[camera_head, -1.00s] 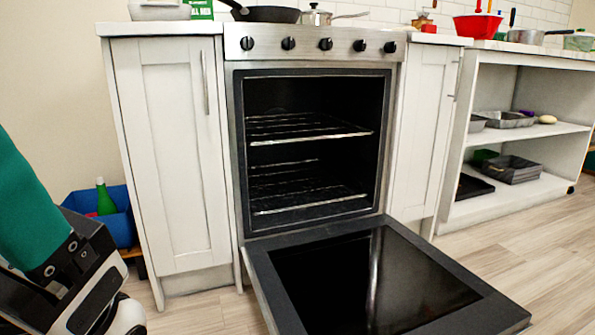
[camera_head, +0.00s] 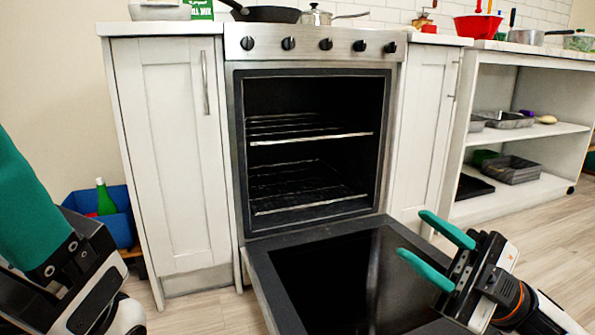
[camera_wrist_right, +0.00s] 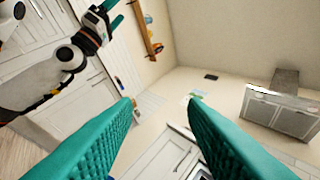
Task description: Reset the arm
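The oven (camera_head: 315,75) stands with its door (camera_head: 262,268) folded down and its racks inside. My right gripper (camera_head: 415,235) is in front of the oven, over the right part of the lowered door. Its two teal fingers are apart with nothing between them, as the right wrist view (camera_wrist_right: 163,100) also shows. My left gripper is at the left edge of the head view, where one large teal finger (camera_head: 25,205) shows close up. In the right wrist view the left gripper (camera_wrist_right: 115,12) shows two teal fingertips set apart, with nothing seen between them.
White cabinets (camera_head: 165,150) flank the oven. A pan (camera_head: 268,14) and a pot (camera_head: 316,17) sit on top. A blue bin (camera_head: 115,222) with a green bottle (camera_head: 105,197) is at the left. Open shelving (camera_head: 550,130) with trays stands at the right. The lowered door juts into the floor space.

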